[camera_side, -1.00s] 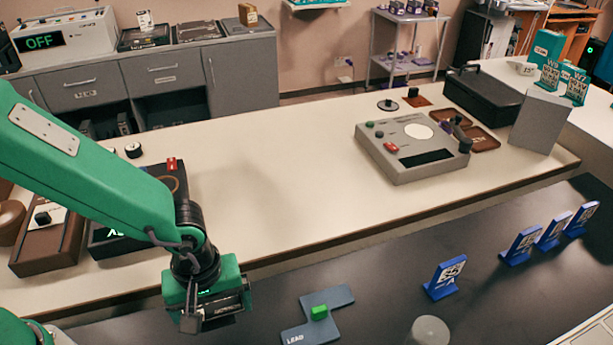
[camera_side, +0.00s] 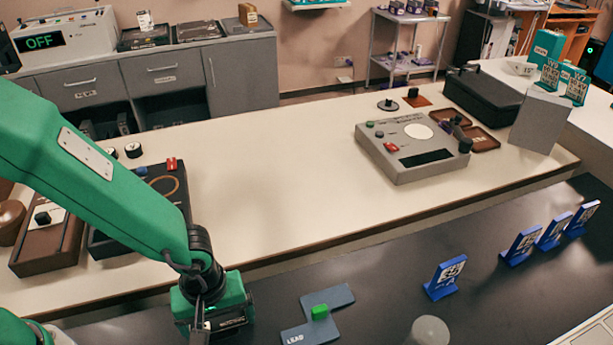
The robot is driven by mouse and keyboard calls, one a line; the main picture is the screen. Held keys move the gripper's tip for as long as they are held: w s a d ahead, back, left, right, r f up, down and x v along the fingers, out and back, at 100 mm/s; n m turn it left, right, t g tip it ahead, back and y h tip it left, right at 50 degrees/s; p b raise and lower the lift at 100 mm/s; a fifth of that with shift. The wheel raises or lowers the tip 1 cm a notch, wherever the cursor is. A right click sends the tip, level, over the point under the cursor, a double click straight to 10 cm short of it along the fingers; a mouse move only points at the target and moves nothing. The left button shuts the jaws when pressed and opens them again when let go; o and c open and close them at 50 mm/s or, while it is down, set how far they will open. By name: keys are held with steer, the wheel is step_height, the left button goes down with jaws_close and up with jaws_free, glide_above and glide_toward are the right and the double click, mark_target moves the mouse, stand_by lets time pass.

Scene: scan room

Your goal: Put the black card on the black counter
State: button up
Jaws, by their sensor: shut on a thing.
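My gripper (camera_side: 212,322) is at the lower left, low over the near part of the black counter (camera_side: 390,265). It is shut on the black card (camera_side: 232,323), which shows as a dark strip with pale lettering at the gripper's lower front. Much of the card is hidden by the gripper. I cannot tell whether the card touches the counter. The black counter is the dark, shiny surface running along the front, below the edge of the cream table.
Several blue stands, one here (camera_side: 445,277), and a pale cylinder (camera_side: 429,331) stand further right. A dark box (camera_side: 160,188) sits on the cream table (camera_side: 290,180) behind my arm.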

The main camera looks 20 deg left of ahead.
mark_target(218, 319)
steer(key=shift+f, duration=0.15)
steer(key=o, duration=0.8)
steer(key=shift+c, duration=0.2)
steer(key=shift+r, duration=0.2)
step_height(218, 319, up, 12)
steer(key=shift+a, duration=0.1)
stand_by(0.6)
